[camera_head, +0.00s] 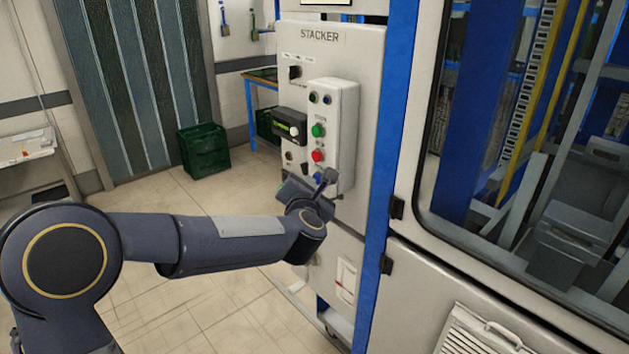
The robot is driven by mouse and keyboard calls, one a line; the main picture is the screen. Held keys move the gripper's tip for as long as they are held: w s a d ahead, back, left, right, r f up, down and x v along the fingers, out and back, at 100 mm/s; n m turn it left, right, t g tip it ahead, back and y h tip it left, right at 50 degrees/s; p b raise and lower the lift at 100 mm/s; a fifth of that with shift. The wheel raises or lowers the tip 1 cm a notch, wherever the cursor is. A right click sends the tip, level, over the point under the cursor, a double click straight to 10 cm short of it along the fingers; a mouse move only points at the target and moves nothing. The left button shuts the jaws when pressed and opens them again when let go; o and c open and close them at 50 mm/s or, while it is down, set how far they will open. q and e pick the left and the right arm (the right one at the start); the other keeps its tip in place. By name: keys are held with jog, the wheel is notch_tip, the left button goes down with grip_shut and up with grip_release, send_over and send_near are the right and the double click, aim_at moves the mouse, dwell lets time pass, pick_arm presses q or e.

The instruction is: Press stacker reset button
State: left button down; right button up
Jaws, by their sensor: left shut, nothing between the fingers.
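The stacker control panel (345,60) is a pale upright cabinet face marked STACKER, in the middle of the head view. A raised button box (341,110) on it carries a green button (318,130), a red button (317,155) below it and a blue button (317,177) lowest. The small labels are too blurred to read. My left gripper (328,177) is shut and empty, at the lower end of the button box, close to the blue button and partly overlapping it in the picture. I cannot tell whether it touches. My right gripper is not in view.
A black selector switch (294,72) and a dark display module (290,124) sit left of the button box. A blue post (391,150) and a glazed machine enclosure stand to the right. A green crate (204,150) rests on the floor behind. Floor at left is clear.

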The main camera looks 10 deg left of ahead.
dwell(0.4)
pick_arm(q)
jog(key=shift+s+a+b, duration=0.45)
jog(key=shift+s+b, duration=0.05)
jog(key=shift+s, duration=0.1)
jog(key=s+a+b, duration=0.1)
jog(key=s, duration=0.1)
jog(key=s+a+b, duration=0.1)
jog(key=s+a, duration=0.1)
jog(key=shift+a, duration=0.1)
dwell(0.7)
